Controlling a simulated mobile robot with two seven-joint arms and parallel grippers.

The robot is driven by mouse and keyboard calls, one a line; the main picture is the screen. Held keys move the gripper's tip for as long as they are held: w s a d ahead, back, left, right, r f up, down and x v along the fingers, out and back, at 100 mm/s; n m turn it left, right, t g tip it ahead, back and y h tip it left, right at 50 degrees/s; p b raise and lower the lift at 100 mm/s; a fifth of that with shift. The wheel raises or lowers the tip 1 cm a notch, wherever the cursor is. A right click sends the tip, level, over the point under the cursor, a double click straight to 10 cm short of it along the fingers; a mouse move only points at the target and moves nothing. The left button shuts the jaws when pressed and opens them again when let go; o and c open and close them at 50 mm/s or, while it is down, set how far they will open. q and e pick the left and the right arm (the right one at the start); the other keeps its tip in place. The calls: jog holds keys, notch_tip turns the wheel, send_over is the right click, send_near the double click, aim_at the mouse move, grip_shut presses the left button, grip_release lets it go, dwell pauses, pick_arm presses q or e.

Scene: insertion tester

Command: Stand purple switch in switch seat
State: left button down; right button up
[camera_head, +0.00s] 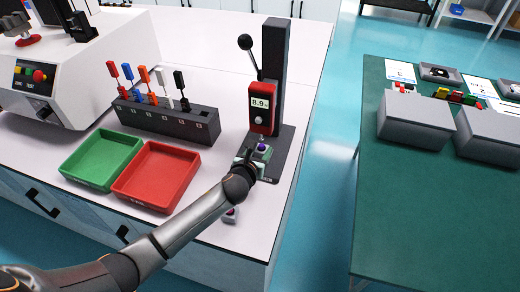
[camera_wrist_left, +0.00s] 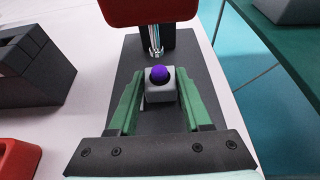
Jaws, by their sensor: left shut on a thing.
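The purple switch, a small grey block with a purple dome on top, shows in the left wrist view (camera_wrist_left: 160,76) and in the head view (camera_head: 262,147). It is upright. My left gripper (camera_head: 255,158) is over the tester's dark base plate, its green fingers on either side of the switch; in the left wrist view the gripper (camera_wrist_left: 160,92) is shut on the grey block. The switch is in front of and below the tester's plunger (camera_wrist_left: 156,42). The switch seat is not clearly visible, and I cannot tell whether the switch touches it. My right gripper is not in view.
The tester (camera_head: 273,70) has a lever and a display reading about 8.9. A second small switch (camera_head: 231,214) lies near the table's front edge. Green (camera_head: 103,160) and red (camera_head: 157,177) trays and a dark rack (camera_head: 168,122) with several coloured tools stand left. A green table (camera_head: 430,210) is right.

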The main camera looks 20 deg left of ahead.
pick_arm(q)
jog(key=shift+c, duration=1.3)
grip_release()
jog(key=p+v, duration=0.2)
jog(key=v, duration=1)
jog(key=shift+s, duration=0.2)
jog(key=shift+s, duration=0.1)
